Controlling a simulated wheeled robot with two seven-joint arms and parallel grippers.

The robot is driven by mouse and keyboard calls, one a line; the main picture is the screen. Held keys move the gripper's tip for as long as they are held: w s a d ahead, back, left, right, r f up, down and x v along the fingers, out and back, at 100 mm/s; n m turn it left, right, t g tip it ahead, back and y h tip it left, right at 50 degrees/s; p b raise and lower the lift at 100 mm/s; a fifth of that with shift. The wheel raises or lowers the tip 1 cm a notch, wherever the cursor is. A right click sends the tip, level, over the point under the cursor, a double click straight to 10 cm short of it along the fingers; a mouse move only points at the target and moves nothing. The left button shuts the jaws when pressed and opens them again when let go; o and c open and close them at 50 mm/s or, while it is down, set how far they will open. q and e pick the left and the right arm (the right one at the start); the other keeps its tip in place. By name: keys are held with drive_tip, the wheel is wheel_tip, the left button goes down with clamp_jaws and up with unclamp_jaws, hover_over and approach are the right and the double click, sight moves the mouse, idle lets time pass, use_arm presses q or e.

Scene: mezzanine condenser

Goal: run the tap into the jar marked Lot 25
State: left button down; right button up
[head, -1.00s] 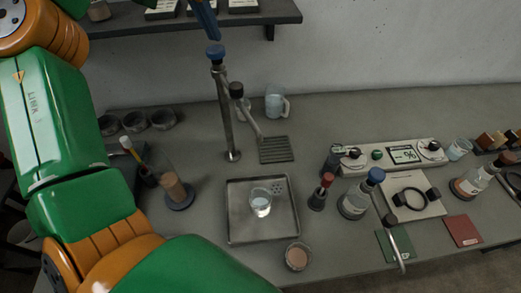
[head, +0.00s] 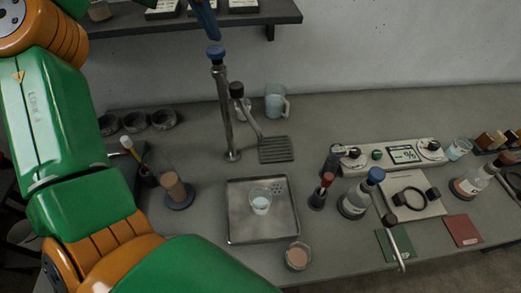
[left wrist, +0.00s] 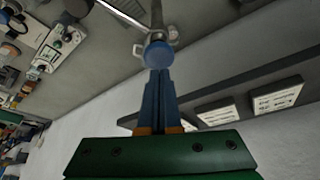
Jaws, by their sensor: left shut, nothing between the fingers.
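The tap is a steel post (head: 224,110) with a blue knob (head: 215,52) on top. A thin side arm with a dark cap (head: 236,90) slopes to a slotted drain grid (head: 277,149). My left gripper (head: 212,36) is shut and empty, its blue fingertips just above the blue knob. In the left wrist view the shut fingers (left wrist: 158,74) point at the knob (left wrist: 159,53); I cannot tell if they touch. A clear jar (head: 260,204) with some clear liquid stands upright on a metal tray (head: 238,228). I cannot read any Lot 25 marking. My right gripper is out of view.
A jug (head: 275,102) stands behind the grid. Bottles, a flask (head: 354,201) and a control panel (head: 395,153) crowd the right. A cork-coloured cylinder (head: 175,188) and a small cup (head: 298,256) flank the tray. A shelf (head: 240,20) hangs above, behind the gripper.

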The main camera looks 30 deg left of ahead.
use_arm(q)
drive_tip(key=shift+f+b, duration=0.9)
drive_tip(key=shift+f, duration=0.45)
drive_tip(key=shift+r, duration=0.1)
idle(1.5)
wheel_tip(320, 180, up, 3)
drive_tip(key=p, duration=0.3)
drive_tip(key=shift+p, duration=0.35)
drive_tip(key=shift+r, duration=0.75)
